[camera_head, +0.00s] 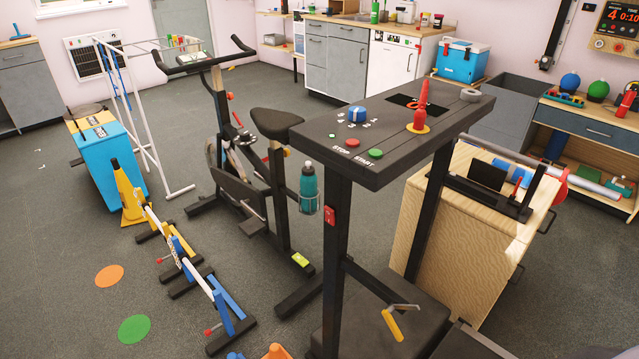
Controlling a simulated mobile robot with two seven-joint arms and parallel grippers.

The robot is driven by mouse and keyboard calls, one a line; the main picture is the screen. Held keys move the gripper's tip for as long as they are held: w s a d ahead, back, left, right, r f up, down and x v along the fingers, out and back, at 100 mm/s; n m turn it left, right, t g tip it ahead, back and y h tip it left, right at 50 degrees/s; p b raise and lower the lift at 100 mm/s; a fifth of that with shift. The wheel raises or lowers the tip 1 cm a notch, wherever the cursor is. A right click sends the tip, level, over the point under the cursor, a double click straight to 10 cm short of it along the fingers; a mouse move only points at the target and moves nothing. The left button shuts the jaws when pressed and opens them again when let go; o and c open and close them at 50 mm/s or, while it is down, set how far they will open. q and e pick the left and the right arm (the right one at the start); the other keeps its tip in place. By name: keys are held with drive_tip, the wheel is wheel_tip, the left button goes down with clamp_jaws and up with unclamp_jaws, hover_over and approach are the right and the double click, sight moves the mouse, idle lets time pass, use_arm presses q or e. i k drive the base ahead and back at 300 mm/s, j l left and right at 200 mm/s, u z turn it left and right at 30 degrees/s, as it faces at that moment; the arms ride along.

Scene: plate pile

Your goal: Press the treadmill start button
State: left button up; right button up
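The treadmill console (318,132) is a dark tilted panel on two black posts, right of the middle in the head view. The green start button (376,154) sits near its front edge, above the label START (363,162). The red stop button (352,143) is just left of it. A blue dial (357,114) with white marks and a red upright piece on a yellow base (419,128) stand further back on the panel. Nothing covers the green button. Neither of my grippers shows in this view.
An exercise bike (240,150) stands left of the console, and a teal bottle (309,188) hangs by the post. A wooden box (455,235) stands at the right. Low hurdles (190,265) are on the floor at left.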

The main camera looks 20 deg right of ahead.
sight(377, 154)
drive_tip(key=z, duration=1.1)
